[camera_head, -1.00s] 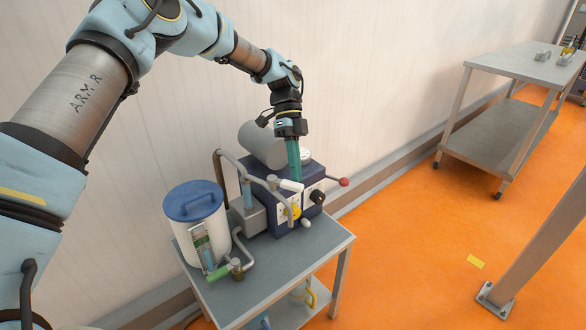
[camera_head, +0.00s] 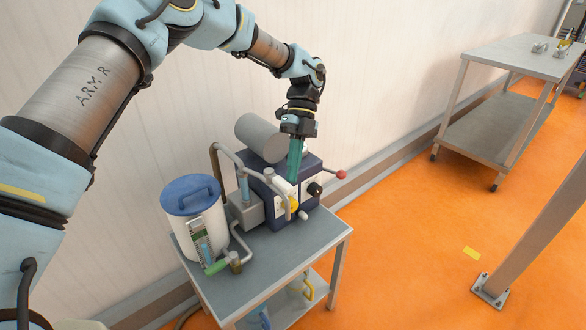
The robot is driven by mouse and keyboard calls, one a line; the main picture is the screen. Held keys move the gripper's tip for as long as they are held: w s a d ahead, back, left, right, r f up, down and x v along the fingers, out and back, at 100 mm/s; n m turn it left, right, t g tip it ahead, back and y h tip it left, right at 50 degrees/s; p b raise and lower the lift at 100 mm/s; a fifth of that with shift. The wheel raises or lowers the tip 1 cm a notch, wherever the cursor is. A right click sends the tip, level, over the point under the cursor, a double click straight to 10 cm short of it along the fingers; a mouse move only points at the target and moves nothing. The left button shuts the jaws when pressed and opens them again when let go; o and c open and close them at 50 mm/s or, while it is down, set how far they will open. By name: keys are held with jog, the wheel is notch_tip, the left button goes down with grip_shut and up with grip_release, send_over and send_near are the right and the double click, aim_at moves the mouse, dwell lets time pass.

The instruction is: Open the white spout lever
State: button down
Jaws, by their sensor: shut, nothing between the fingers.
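The dark blue machine (camera_head: 313,167) stands on a grey cart. A white rounded handle (camera_head: 283,187) lies near its upper front edge, by the grey bent pipe. A smaller white knob (camera_head: 303,215) sticks out low on the front, below a yellow part (camera_head: 293,202). I cannot tell for certain which white piece is the spout lever. My gripper (camera_head: 292,180) points down with its long teal fingers shut and empty. Its tips are close to the right end of the upper white handle; contact cannot be made out. The fingers hide part of the machine's top.
A white bucket with a blue lid (camera_head: 191,195) stands left on the cart (camera_head: 285,255). A red-knobbed rod (camera_head: 341,174) juts right. A black knob (camera_head: 315,188) is on the front. A wall is close behind.

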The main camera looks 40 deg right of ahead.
dwell(0.4)
jog(key=b+v, duration=0.1)
jog(key=v, duration=0.9)
jog(key=shift+d+r+b, duration=0.25)
jog(key=shift+r+b, duration=0.05)
jog(key=shift+b, duration=0.05)
jog(key=shift+w, duration=0.15)
